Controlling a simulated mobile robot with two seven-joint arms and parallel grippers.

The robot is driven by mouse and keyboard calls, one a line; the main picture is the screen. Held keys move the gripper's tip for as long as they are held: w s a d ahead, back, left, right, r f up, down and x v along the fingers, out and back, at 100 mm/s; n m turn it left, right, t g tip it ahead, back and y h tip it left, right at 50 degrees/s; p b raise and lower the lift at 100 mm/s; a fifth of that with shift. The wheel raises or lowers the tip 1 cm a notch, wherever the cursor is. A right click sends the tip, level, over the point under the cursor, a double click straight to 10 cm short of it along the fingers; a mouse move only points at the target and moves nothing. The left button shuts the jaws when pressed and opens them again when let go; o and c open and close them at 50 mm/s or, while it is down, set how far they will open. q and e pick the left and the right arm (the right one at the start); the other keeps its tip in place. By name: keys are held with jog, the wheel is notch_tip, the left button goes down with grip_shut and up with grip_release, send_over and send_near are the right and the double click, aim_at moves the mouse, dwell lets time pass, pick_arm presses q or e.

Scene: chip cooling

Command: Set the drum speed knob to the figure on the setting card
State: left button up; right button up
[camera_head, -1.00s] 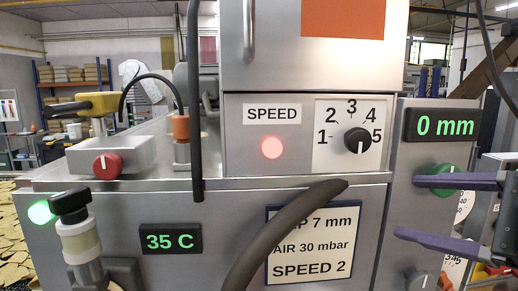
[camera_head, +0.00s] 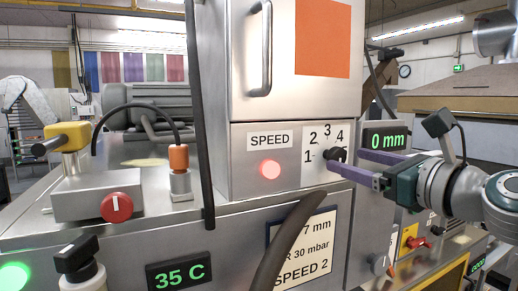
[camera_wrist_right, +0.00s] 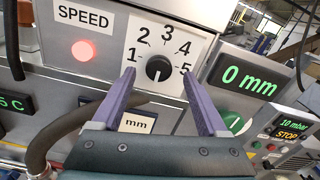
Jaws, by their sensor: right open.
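The black drum speed knob (camera_head: 337,154) sits on a white dial plate (camera_head: 312,174) numbered 1 to 5. In the right wrist view the knob (camera_wrist_right: 158,68) has a white pointer mark at its lower side, aimed down, away from the figures. My right gripper (camera_head: 345,161) is open, its purple fingers at the dial. In the wrist view its fingertips (camera_wrist_right: 159,76) stand wide on either side of the knob, with gaps. The setting card (camera_head: 318,228) reads SPEED 2 at the bottom; the hose hides its left part. My left gripper is not in view.
A thick dark hose (camera_head: 285,243) crosses in front of the card below the dial. A red lamp (camera_head: 269,168) glows left of the dial. A 0 mm display (camera_head: 386,140) is close behind my right gripper. A red knob (camera_head: 117,207) is at left.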

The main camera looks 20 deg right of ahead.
aim_at(340, 157)
jog(key=shift+w+a, duration=0.2)
jog(key=shift+w, duration=1.4)
grip_shut()
